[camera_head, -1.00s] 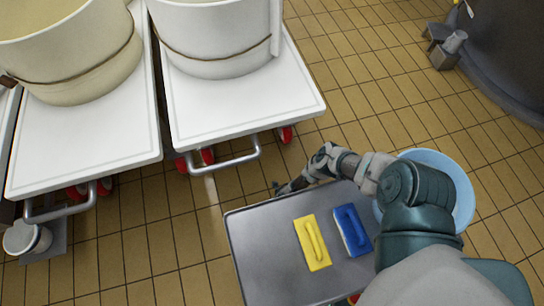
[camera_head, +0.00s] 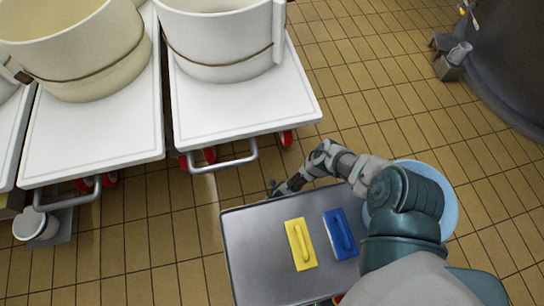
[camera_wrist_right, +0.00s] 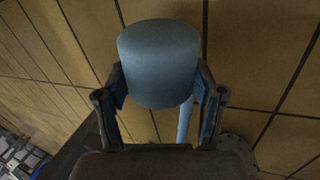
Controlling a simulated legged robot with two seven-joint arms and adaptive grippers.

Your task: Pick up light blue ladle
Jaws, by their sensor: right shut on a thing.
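The light blue ladle (camera_wrist_right: 158,62) fills the middle of the right wrist view, its rounded cup between the two fingers. Part of its pale blue handle (camera_wrist_right: 185,122) shows below the cup. My right gripper (camera_wrist_right: 160,88) is shut on the ladle, with a finger on each side. In the head view my right gripper (camera_head: 284,188) is small, just beyond the far edge of the grey metal table; I cannot make out the ladle there. My left gripper is in neither view.
A yellow handled block (camera_head: 300,244) and a blue one (camera_head: 341,234) lie on the metal table (camera_head: 262,258). A light blue round container (camera_head: 449,205) is partly behind my arm. White carts (camera_head: 240,105) bear large vats (camera_head: 215,35).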

